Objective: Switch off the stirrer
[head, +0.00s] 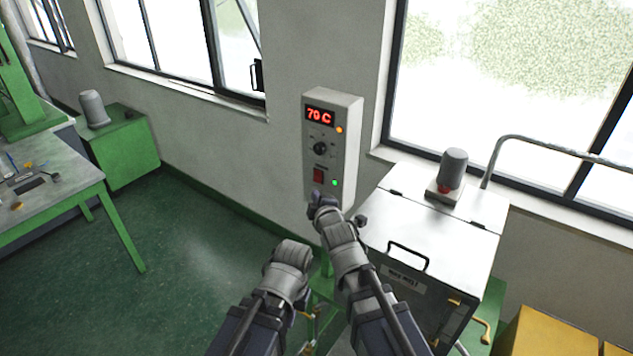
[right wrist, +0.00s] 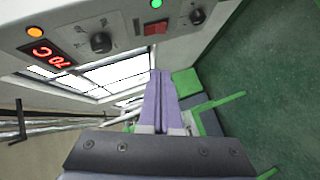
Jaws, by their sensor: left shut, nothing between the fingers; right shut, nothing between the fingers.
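The grey control box (head: 350,140) hangs on the wall. It has a lit red display (head: 319,116), a black upper knob (head: 320,149), a red rocker switch (head: 318,175) and a lit green lamp (head: 334,182). The right wrist view shows the red switch (right wrist: 155,28) and a lower black knob (right wrist: 197,16), hidden in the head view. The grey stirrer motor (head: 453,169) stands on the metal tank lid. My right gripper (head: 320,200) is at the box's lower end; its shut, empty fingers (right wrist: 158,75) appear apart from the controls. My left gripper (head: 291,252) is lower, its fingertips unclear.
The metal tank (head: 440,225) with a lid handle (head: 408,254) stands right of my right arm. A workbench (head: 55,195) and a green cabinet (head: 128,150) are at the left. The green floor (head: 200,240) between is clear. A yellow box (head: 545,335) is at the lower right.

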